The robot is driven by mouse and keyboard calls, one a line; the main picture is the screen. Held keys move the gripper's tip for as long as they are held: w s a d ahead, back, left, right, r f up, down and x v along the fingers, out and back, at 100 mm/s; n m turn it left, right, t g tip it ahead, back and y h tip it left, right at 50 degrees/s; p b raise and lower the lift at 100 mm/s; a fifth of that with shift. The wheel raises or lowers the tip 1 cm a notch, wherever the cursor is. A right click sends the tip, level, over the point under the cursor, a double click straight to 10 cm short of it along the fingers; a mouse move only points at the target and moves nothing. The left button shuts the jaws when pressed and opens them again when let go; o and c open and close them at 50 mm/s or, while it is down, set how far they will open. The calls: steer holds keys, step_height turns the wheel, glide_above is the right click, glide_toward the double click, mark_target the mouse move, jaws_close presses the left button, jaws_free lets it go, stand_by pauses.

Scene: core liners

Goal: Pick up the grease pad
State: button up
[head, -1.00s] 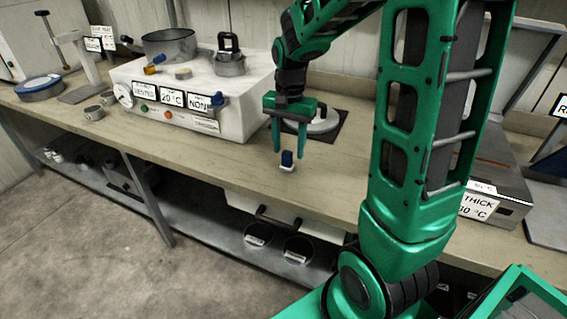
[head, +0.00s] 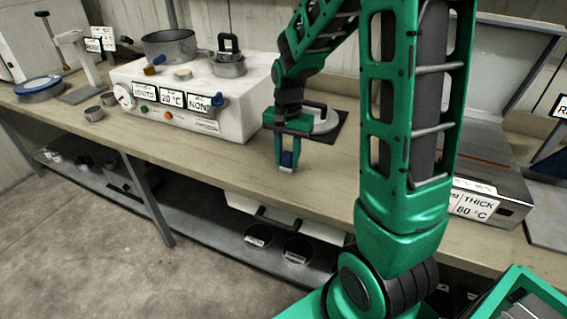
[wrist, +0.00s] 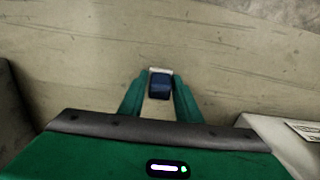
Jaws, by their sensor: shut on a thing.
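The grease pad (head: 287,160) is a small block with a dark blue top and a pale base.
The white machine (head: 235,122) with labels stands to the left of my gripper. A round lidded piece (head: 326,122) on a dark plate lies just behind it. A grey hot-plate unit (head: 500,190) stands at the right. The bench (head: 230,165) is clear around the pad.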

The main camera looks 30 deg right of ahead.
mark_target(287, 152)
steer(key=shift+r, duration=0.1)
steer(key=shift+r, duration=0.6)
step_height(287, 152, up, 3)
steer(key=shift+r, duration=0.1)
steer(key=s+a+r, duration=0.6)
steer(key=a, duration=0.3)
steer(key=shift+s+a+r, duration=0.2)
steer(key=shift+s+a, duration=0.1)
steer(key=o, duration=0.3)
steer(key=shift+c, duration=1)
stand_by(0.4)
